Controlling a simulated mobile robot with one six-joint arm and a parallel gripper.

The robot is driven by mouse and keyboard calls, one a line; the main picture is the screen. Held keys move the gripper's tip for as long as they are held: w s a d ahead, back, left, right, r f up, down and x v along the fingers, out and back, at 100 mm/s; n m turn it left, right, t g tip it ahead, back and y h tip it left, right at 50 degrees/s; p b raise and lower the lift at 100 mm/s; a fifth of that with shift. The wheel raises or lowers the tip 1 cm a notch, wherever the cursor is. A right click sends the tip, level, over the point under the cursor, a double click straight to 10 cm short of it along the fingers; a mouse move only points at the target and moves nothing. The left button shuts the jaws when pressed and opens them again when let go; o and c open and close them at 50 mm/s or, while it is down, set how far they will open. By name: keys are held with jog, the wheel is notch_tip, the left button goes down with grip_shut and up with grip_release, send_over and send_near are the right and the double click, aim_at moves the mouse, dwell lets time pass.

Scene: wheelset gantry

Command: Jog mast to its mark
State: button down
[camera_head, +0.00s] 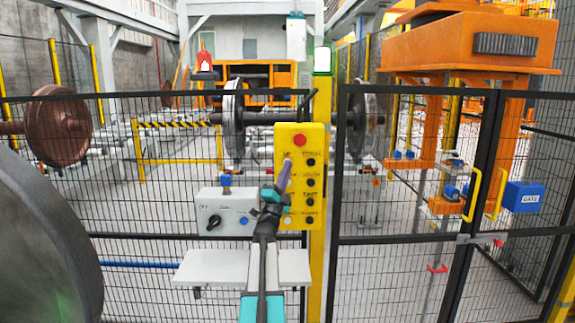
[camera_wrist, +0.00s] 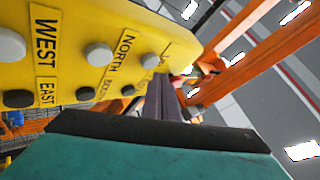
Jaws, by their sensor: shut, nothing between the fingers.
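A yellow button box (camera_head: 302,215) hangs on a yellow post, with a red button (camera_head: 299,141) at its top. Black buttons run down its right side; my arm hides part of the left column. My gripper (camera_head: 286,172) is shut and empty, its purple fingers pointing up along the box's left side near an upper button. In the wrist view the fingers (camera_wrist: 163,98) lie beside the yellow panel (camera_wrist: 70,25), which reads WEST, EAST and NORTH. A white button (camera_wrist: 150,61) is close to the fingertips; I cannot tell if they touch. An orange gantry (camera_head: 465,45) stands at right; I cannot tell which part is the mast.
Black mesh fencing (camera_head: 400,260) stands between me and the gantry. A grey switch box (camera_head: 224,213) and a white shelf (camera_head: 205,268) sit left of the button box. A blue GATE box (camera_head: 524,197) is at right. Wheelsets (camera_head: 233,118) stand behind the mesh.

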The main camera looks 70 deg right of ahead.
jog(key=shift+w+d+f+b, duration=0.1)
jog(key=shift+w+d+b, duration=0.15)
jog(key=shift+b, duration=0.25)
jog(key=shift+w+d+b, duration=0.15)
jog(key=shift+d+b, duration=0.35)
dwell(1.3)
jog(key=shift+a, duration=0.15)
dwell(1.4)
jog(key=shift+s+a+b, duration=0.25)
jog(key=shift+a+b, duration=0.25)
jog(key=shift+a, duration=0.1)
jog(key=shift+a, duration=0.1)
jog(key=shift+s+a+b, duration=0.3)
jog(key=shift+a, duration=0.45)
jog(key=shift+s+a+b, duration=0.25)
jog(key=shift+s+a, duration=0.1)
jog(key=shift+a, duration=0.4)
jog(key=shift+s+a+b, duration=0.3)
jog(key=shift+a, duration=0.45)
